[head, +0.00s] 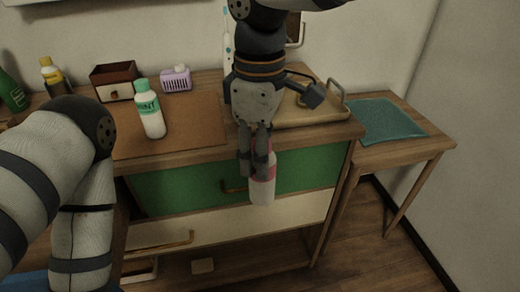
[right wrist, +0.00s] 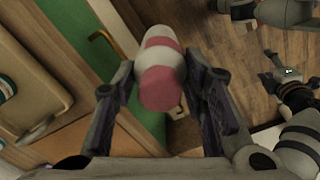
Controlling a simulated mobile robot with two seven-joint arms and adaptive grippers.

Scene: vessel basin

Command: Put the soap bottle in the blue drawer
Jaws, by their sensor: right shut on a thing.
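My right gripper (head: 256,170) is shut on a pink-and-white bottle (head: 262,190), which I take to be the soap bottle. The bottle hangs in front of the green drawer front (head: 180,187), clear of the table top. In the right wrist view the bottle (right wrist: 161,75) sits between the two fingers (right wrist: 162,95). No drawer front that is clearly blue shows. A small blue patch (head: 22,283) shows at the lower left edge, and I cannot tell what it is. My left arm fills the left foreground, and its gripper is out of view.
A cream drawer front (head: 235,228) lies below the green one. On top stand a white-and-green bottle (head: 149,108), a brown box (head: 115,82), a purple basket (head: 176,79) and a wooden tray (head: 310,115). A side table with a teal cloth (head: 385,120) stands right.

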